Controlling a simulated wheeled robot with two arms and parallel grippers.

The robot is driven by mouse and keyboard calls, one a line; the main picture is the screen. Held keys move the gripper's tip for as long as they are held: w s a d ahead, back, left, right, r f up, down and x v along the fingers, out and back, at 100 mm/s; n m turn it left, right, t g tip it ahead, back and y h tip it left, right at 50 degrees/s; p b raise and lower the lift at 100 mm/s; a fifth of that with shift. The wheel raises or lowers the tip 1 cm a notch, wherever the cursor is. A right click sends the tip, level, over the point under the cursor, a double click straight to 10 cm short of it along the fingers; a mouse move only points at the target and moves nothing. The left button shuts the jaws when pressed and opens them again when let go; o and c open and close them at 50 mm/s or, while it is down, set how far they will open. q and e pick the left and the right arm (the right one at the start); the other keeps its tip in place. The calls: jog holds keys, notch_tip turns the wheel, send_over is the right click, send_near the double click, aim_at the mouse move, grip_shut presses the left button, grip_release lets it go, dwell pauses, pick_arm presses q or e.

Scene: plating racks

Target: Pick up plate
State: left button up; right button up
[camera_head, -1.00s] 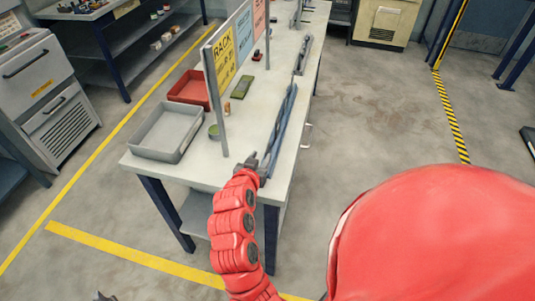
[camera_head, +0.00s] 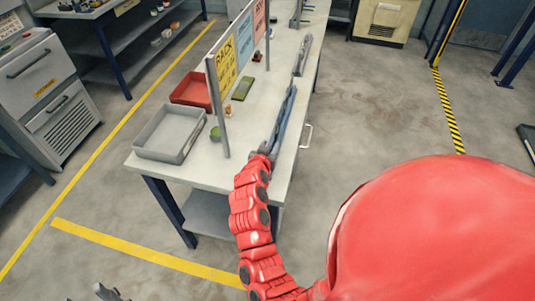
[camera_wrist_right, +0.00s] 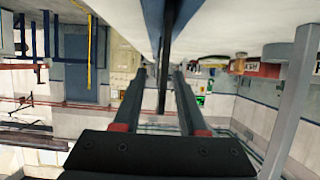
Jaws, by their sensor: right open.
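A long, thin blue-grey plate (camera_head: 284,115) stands on edge on the near part of the white table, along its right side. I cannot make out how it is held up. My right gripper (camera_head: 265,154) is at the near end of it, small and partly hidden by my red arm in the head view. In the right wrist view, the open fingers (camera_wrist_right: 160,102) have a dark upright strip (camera_wrist_right: 164,70) between them, likely the plate's edge, with gaps on both sides. Grey tips at the bottom edge of the head view, probably my left gripper (camera_head: 108,292), are mostly cut off.
A grey tray (camera_head: 168,153) and a red bin (camera_head: 190,101) stand on the table (camera_head: 210,174). A sign panel on posts (camera_head: 236,65) rises left of the plate. Another rack piece (camera_head: 302,55) lies farther back.

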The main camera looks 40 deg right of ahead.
jog(key=shift+c, duration=0.3)
grip_shut()
dwell(1.1)
